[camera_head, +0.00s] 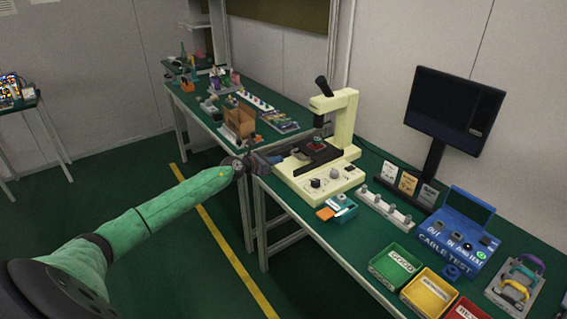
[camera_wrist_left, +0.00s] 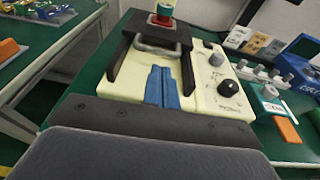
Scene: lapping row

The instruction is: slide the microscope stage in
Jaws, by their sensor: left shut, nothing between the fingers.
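The cream microscope (camera_head: 343,120) stands on the green bench; its base (camera_wrist_left: 215,95) fills the middle of the wrist view. Its dark stage (camera_head: 314,147) carries a red piece and sits between two black rails. In the wrist view the stage (camera_wrist_left: 178,33) has a grey metal loop handle (camera_wrist_left: 160,48) on its near side. My left gripper (camera_head: 276,158) is at the microscope's left side. Its blue fingers (camera_wrist_left: 163,72) are shut together and empty, pointing at the handle. A small gap seems to separate the tips from the handle; contact is hard to judge. My right gripper is not in view.
A brown box (camera_head: 239,121) and small parts stand on the bench behind my gripper. Right of the microscope are a row of knobs (camera_head: 384,207), a blue cable tester (camera_head: 455,235), a monitor (camera_head: 453,105) and coloured bins (camera_head: 394,266). Floor left of the bench is clear.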

